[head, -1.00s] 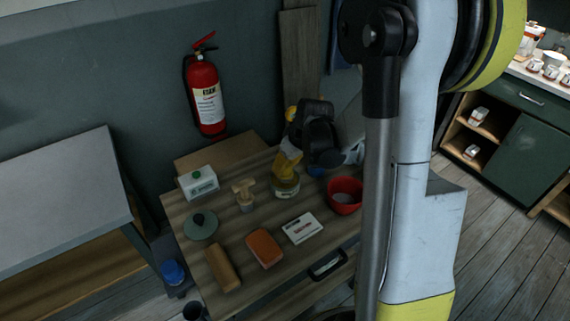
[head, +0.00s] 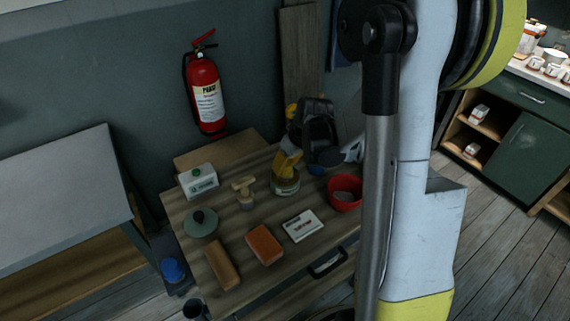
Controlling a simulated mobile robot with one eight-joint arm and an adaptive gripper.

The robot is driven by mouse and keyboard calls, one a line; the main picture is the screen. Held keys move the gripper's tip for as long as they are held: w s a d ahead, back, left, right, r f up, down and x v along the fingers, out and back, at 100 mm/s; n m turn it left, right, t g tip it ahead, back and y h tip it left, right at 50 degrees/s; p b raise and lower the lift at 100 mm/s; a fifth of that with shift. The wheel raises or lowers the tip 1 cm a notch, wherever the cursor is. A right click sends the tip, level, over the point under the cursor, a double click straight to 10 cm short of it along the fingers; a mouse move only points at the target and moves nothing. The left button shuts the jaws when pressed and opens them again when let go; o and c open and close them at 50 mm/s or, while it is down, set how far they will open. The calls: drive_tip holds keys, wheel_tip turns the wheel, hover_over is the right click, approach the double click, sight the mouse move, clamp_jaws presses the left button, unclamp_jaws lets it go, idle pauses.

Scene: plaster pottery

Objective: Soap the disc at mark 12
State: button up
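A small wooden table (head: 231,245) holds the tools. My gripper (head: 287,164), black with yellow fingers, points down at a round tin (head: 286,187) with a pale label. The fingertips are at or just above the tin's top; I cannot tell whether they touch it or hold anything. A grey-green round disc (head: 202,228) with a dark knob lies at the left. A pale wooden-handled brush (head: 244,187) stands left of the tin. No mark 12 can be made out.
A white box (head: 198,182), red bowl (head: 345,204), orange block (head: 265,246), brown block (head: 222,266) and white card (head: 302,227) share the table. A fire extinguisher (head: 207,97) hangs behind. My arm hides the area at the right.

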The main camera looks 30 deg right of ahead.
drive_tip(key=shift+f+b, duration=0.4)
drive_tip(key=shift+b, duration=0.05)
idle(1.3)
drive_tip(key=shift+r, duration=0.1)
drive_tip(key=shift+r+p, duration=2.6)
drive_tip(key=shift+r, duration=0.85)
